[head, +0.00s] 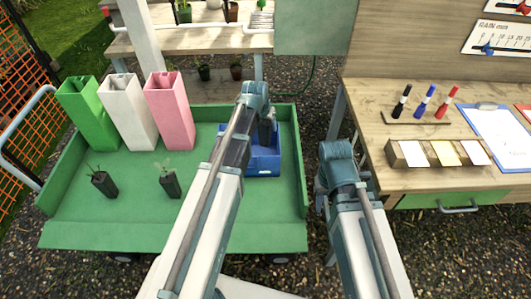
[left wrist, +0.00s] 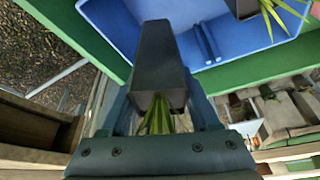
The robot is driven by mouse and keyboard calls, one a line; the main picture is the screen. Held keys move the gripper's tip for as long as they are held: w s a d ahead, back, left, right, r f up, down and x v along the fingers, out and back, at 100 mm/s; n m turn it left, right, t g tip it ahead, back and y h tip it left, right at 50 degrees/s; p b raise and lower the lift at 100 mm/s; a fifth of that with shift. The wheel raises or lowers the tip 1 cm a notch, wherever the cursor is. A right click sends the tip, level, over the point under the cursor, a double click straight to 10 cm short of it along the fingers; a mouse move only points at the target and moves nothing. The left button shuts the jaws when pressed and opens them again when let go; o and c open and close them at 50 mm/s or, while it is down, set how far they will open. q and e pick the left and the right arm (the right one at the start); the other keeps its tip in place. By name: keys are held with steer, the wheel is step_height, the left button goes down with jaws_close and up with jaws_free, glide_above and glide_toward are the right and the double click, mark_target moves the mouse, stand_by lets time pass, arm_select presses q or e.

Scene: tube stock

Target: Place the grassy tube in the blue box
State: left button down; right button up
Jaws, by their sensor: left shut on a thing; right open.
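In the left wrist view my left gripper (left wrist: 160,115) is shut on a dark tube (left wrist: 160,60) with grassy green leaves (left wrist: 158,115) near the palm. The blue box (left wrist: 215,75) lies beyond the tube's far end. In the head view the blue box (head: 264,162) stands on the right part of the green cart, partly hidden by my left arm. My left gripper (head: 266,132) is over it. Another dark tube (left wrist: 243,8) with long narrow leaves shows at the box's top right in the wrist view. My right gripper (head: 322,192) is open, right of the cart, mostly hidden by its own wrist.
Two dark tubes with seedlings, one left (head: 104,184) and one right (head: 170,184), stand on the green cart (head: 135,215). Green (head: 88,112), white (head: 128,112) and pink (head: 169,112) tall bins stand behind them. A wooden bench (head: 375,145) with markers and a clipboard is at the right.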

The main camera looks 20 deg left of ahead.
mark_target(263, 133)
arm_select(q)
steer(key=shift+f+b, duration=4.5)
steer(key=shift+f, duration=0.3)
steer(key=shift+f, duration=0.2)
steer(key=shift+c, duration=2.1)
jaws_free()
steer(key=shift+r, duration=0.2)
steer(key=p+v, duration=1.1)
steer(key=v, duration=0.1)
steer(key=s+d+m+g+y, duration=0.1)
steer(key=s+d+g, duration=0.1)
steer(key=s+d, duration=0.5)
steer(key=s+d+f+m+g+y, duration=0.1)
steer(key=s+d, duration=0.6)
steer(key=s, duration=0.7)
steer(key=shift+f+m+g, duration=0.25)
steer(key=shift+m+g, duration=0.05)
steer(key=shift+g, duration=0.6)
